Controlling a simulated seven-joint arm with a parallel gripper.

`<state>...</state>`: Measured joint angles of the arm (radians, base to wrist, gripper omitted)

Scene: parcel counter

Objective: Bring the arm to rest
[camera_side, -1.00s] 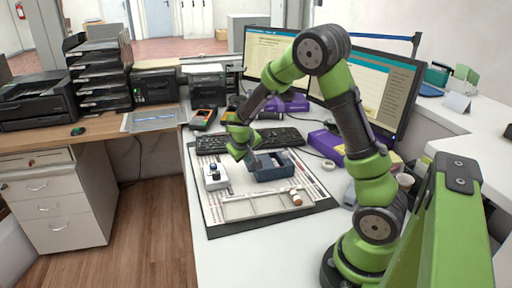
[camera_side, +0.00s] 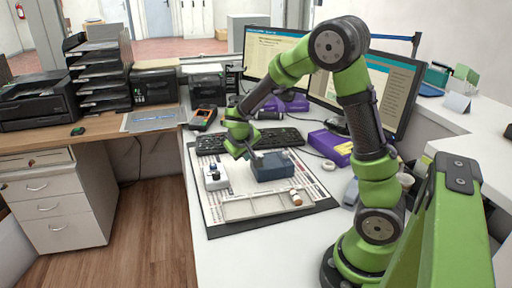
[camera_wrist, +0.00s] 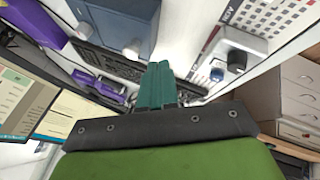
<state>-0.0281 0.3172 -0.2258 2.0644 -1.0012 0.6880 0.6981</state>
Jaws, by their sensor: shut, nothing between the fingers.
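My gripper (camera_side: 243,150) hangs over the board on the counter, just left of the blue box, and appears apart from it. In the wrist view its two teal fingers (camera_wrist: 158,85) lie together with nothing between them. The blue box (camera_side: 274,168) stands upright at the back right of the board. Its top looks flat and grey-blue; part of it also shows in the wrist view (camera_wrist: 112,22). My arm is bent, with its elbow high in front of the monitors.
A white device (camera_side: 215,177) with a dark knob stands left of the gripper on the board (camera_side: 240,225). A small brown-and-white piece (camera_side: 296,198) lies at the front right. A keyboard (camera_side: 270,138), monitors (camera_side: 388,90) and a purple box (camera_side: 328,147) are behind. The counter front is clear.

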